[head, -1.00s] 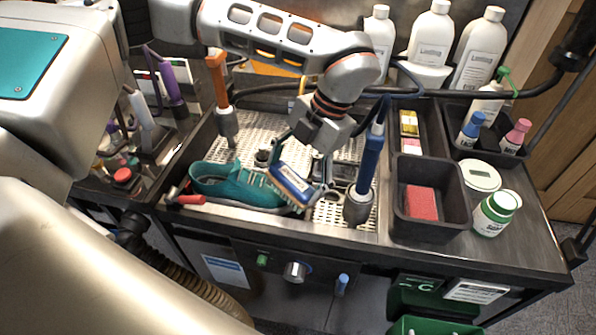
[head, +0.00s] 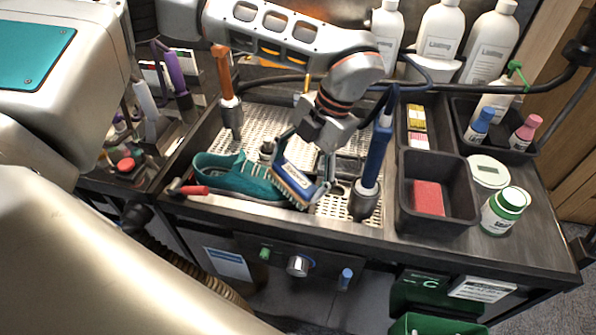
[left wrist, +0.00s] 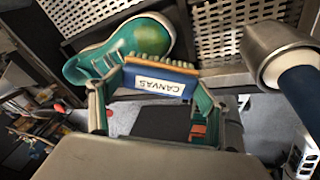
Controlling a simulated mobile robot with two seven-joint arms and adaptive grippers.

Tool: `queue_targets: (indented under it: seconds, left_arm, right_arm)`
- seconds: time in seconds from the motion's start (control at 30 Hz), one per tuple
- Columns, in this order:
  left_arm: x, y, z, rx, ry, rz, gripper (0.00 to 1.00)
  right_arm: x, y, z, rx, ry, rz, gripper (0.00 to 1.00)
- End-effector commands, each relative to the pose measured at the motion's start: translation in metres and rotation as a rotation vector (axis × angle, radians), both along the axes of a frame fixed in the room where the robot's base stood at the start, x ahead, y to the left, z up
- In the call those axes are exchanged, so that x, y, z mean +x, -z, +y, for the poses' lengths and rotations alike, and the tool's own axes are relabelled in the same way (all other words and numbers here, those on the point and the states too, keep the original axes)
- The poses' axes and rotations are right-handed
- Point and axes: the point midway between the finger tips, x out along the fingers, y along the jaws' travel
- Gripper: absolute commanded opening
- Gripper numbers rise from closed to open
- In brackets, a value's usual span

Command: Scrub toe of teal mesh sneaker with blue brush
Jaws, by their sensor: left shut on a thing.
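My left gripper (head: 304,188) is shut on the blue brush (head: 294,180), which bears a white label reading CANVAS in the left wrist view (left wrist: 160,80). The brush's tan bristles point toward the sneaker's toe and are at or very near it; contact is not certain. My right gripper is not seen.
A blue-handled tool (head: 376,150) stands upright just right of the brush. An orange-handled tool (head: 225,85) stands behind the sneaker. A red-handled tool (head: 188,189) lies by the heel. A dark bin (head: 436,222) with a red sponge (head: 428,198) sits at right.

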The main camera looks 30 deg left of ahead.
Motion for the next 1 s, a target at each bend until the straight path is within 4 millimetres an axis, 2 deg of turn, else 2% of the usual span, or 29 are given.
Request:
queue_targets:
  seconds: [0.47,1.0]
  left_arm:
    - [0.001,0.006,0.002,0.0,-0.001,0.0,0.59]
    - [0.037,0.004,0.012,0.0,-0.001,0.0,0.59]
  right_arm:
    - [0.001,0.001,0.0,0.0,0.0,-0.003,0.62]
    - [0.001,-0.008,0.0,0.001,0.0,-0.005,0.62]
